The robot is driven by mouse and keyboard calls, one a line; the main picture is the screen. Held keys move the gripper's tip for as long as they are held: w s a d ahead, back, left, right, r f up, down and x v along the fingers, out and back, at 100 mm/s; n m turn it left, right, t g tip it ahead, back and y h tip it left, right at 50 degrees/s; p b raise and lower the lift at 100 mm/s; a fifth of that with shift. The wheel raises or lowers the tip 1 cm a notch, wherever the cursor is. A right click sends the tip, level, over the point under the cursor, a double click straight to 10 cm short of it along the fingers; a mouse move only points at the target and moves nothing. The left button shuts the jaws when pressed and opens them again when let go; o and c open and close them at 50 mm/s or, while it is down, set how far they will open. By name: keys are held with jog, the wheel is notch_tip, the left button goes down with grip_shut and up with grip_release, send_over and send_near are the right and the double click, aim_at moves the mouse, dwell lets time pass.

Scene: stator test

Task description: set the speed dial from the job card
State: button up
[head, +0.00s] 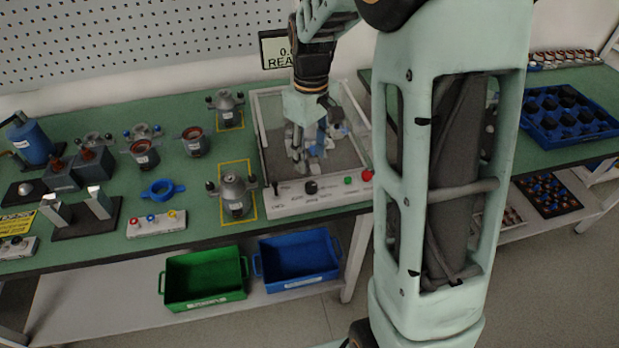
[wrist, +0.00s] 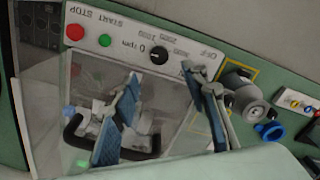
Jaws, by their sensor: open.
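The speed dial (head: 311,187) is a small black knob on the white front panel of the test bench. It also shows in the wrist view (wrist: 158,54), beside a "0 rpm" mark and other printed marks too small to read surely. Its exact setting is unclear. My gripper (head: 303,166) is open and empty over the bench, just behind the panel. In the wrist view its two blue-padded fingers (wrist: 162,74) are spread, with the dial just beyond and between the tips, apart from them. I cannot pick out a job card with certainty.
Green START (wrist: 105,40) and red STOP (wrist: 75,32) buttons sit beside the dial. A clear cover with a dark handle (wrist: 110,145) lies below my fingers. A grey stator housing (head: 237,194) stands left of the bench. A display (head: 285,50) behind is partly hidden.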

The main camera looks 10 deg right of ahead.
aim_at(311, 185)
notch_tip(311, 185, down, 10)
jog(key=shift+r, duration=0.25)
grip_shut()
dwell(0.3)
